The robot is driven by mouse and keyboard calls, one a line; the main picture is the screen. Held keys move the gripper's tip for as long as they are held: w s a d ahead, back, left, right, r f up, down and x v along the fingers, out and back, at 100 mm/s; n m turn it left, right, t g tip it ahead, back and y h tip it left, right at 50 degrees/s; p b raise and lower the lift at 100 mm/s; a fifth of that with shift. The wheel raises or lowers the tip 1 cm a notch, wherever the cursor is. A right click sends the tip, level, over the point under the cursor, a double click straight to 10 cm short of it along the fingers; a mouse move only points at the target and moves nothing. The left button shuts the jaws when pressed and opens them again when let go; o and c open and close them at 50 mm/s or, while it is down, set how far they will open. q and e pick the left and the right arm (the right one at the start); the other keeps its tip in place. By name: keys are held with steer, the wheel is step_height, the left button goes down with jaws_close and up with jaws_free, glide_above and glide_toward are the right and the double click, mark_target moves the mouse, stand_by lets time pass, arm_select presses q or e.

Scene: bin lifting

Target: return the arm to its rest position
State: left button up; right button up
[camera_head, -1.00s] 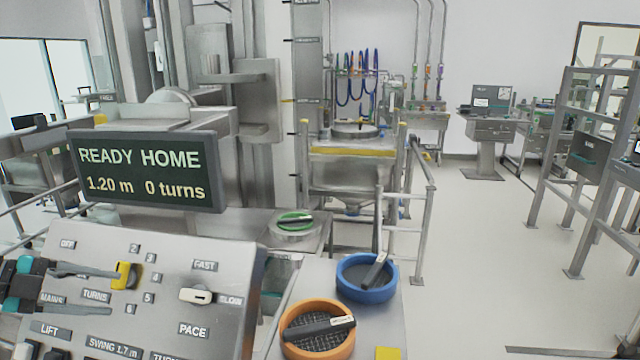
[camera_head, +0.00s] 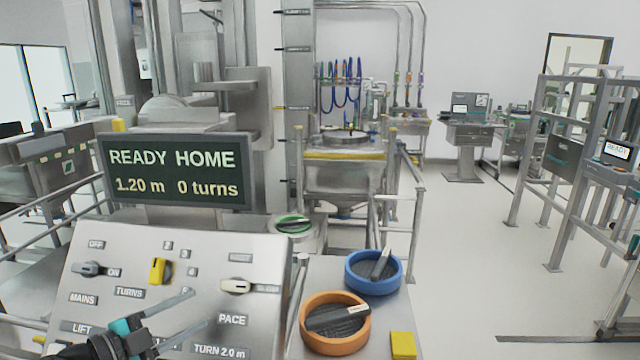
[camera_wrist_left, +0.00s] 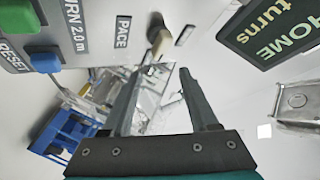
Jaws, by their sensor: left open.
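My left gripper (camera_head: 198,315) is open and empty, in front of the lower part of the sloped control panel (camera_head: 205,258). The panel carries a grey MAINS switch (camera_head: 88,269), a yellow TURNS knob (camera_head: 158,271) and a pale PACE knob (camera_head: 236,286). The display (camera_head: 175,172) reads READY HOME, 1.20 m, 0 turns. The gripper hides part of the panel's lower labels. In the left wrist view a blue button (camera_wrist_left: 44,61) and a green button (camera_wrist_left: 20,16) show. My right gripper is not in view.
A railed steel bin station stands behind.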

arm_select(q)
steer(key=s+d+f+n+g+y, duration=0.1)
steer(key=s+d+f+n+y, duration=0.5)
steer(key=s+f+n+y, duration=0.5)
steer(key=s+d+f+n+g+h, duration=0.1)
steer(key=s+d+n+g, duration=0.3)
steer(key=s, duration=0.6)
steer(key=s+a+f+n+g+h, duration=0.1)
steer(key=s+f+g, duration=0.1)
steer(key=s+g, duration=0.5)
steer(key=s+f+b, duration=0.2)
steer(key=f+b, duration=0.1)
steer(key=f, duration=1.1)
steer(key=s+f+b, duration=0.2)
steer(key=f, duration=1.2)
steer(key=s+a+f+b, duration=0.2)
steer(key=s+f+b, duration=0.2)
steer(key=s+f, duration=1.1)
step_height(320, 180, down, 3)
steer(key=shift+s+a+r+g+b, duration=0.15)
steer(key=shift+s+r+g+b, duration=0.1)
steer(key=shift+g+b, duration=0.1)
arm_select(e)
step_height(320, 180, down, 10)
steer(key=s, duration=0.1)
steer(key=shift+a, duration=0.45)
